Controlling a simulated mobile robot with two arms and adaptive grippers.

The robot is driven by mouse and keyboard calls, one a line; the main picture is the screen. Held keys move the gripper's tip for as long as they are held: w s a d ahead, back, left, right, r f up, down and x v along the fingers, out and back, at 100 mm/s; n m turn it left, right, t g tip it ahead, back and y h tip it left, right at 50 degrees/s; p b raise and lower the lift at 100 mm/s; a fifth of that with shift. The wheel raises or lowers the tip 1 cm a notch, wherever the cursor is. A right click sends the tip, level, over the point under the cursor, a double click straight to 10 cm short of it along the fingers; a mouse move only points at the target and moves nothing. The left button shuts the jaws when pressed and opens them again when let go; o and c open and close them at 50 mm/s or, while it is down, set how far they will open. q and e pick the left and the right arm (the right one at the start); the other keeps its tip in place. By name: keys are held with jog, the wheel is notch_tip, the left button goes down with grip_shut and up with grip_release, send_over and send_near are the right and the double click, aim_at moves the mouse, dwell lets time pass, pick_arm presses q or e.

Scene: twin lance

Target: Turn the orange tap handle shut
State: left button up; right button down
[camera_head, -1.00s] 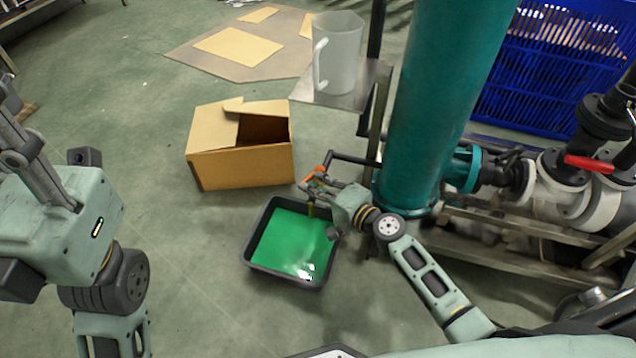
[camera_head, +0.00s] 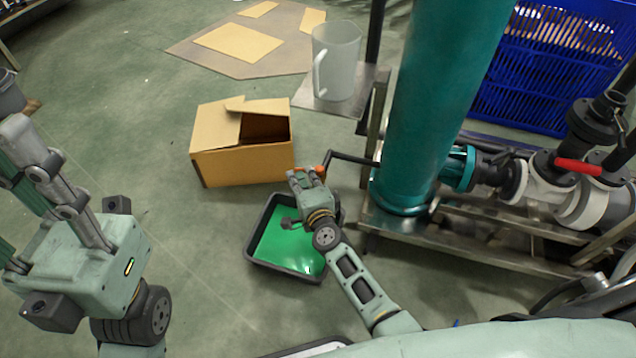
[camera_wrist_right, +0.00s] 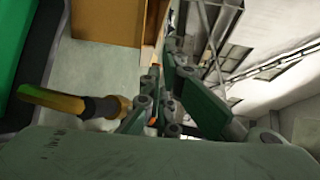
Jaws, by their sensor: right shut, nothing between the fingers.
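The orange tap handle (camera_head: 320,171) shows as a small bit at the end of a dark pipe (camera_head: 350,159) that comes from the teal column. The rest of it is hidden behind my right gripper (camera_head: 302,173). That gripper is shut and empty, close against the left side of the handle; I cannot tell if they touch. In the right wrist view the fingers (camera_wrist_right: 160,105) are together, with a speck of orange behind them, and the yellow-brown spout (camera_wrist_right: 55,101) is to their left. My left gripper (camera_head: 50,185) is at the left edge, its fingertips unclear.
A black tray (camera_head: 252,232) of green liquid sits on the floor below the tap. An open cardboard box (camera_head: 240,167) stands behind it. A clear jug (camera_head: 340,70) stands on a metal shelf (camera_head: 300,98).

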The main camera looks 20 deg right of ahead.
jog(key=shift+w+a, duration=0.2)
jog(key=shift+w, duration=0.55)
jog(key=shift+w+f, duration=0.1)
jog(key=shift+w, duration=0.05)
